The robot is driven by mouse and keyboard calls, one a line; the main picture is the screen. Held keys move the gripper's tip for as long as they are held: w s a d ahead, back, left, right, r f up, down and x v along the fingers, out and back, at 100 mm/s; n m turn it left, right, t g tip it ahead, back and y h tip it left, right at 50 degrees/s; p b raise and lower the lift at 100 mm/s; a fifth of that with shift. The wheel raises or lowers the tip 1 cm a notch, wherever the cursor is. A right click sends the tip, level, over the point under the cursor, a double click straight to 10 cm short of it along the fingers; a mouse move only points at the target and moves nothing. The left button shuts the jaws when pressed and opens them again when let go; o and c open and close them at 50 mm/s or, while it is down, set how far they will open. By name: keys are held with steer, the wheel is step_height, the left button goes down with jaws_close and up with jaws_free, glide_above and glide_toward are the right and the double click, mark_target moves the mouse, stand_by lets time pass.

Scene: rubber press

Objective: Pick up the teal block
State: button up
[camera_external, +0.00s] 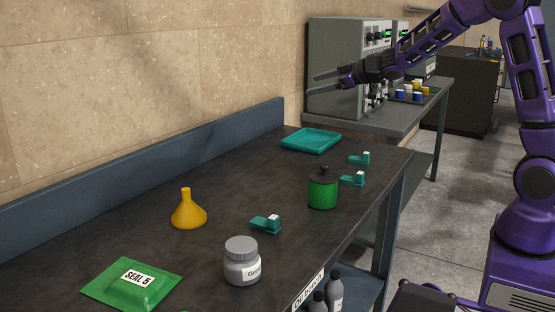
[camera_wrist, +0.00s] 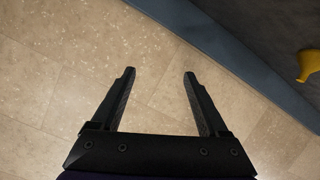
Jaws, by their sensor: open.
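Three small teal blocks, each with a raised end topped in white, sit on the dark table in the external view. One teal block (camera_external: 264,225) is near the middle, between the yellow funnel and the grey-lidded jar. The second teal block (camera_external: 352,181) is beside the green pot, and the third teal block (camera_external: 358,160) is farther back. My gripper (camera_external: 318,83) is open and empty, held high above the table's far end, well apart from the blocks. In the wrist view my gripper (camera_wrist: 160,72) has its fingers spread over the wall; no teal block shows there.
The dark table (camera_external: 215,265) holds a yellow funnel (camera_external: 188,213), grey-lidded jar (camera_external: 242,265), green packet (camera_external: 132,286), green pot (camera_external: 323,190) and teal tray (camera_external: 311,140). A blue-grey backboard (camera_external: 150,172) runs along the wall. A grey machine (camera_external: 345,55) stands behind on another bench.

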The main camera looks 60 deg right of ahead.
steer(key=s+d+f+m+g, duration=0.2)
steer(key=s+f, duration=0.7)
steer(key=f, duration=0.5)
steer(key=m, duration=0.2)
glide_toward(351, 179)
steer(key=shift+w+f+g+p, duration=0.3)
steer(key=shift+w+g+p, duration=0.1)
steer(key=shift+w, duration=0.3)
steer(key=shift+w+d+f+t+y, duration=0.2)
steer(key=shift+f+t+y, duration=0.15)
steer(key=shift+t, duration=0.45)
steer(key=shift+m+t, duration=0.3)
steer(key=x, duration=0.7)
steer(key=shift+w, duration=0.25)
jaws_close()
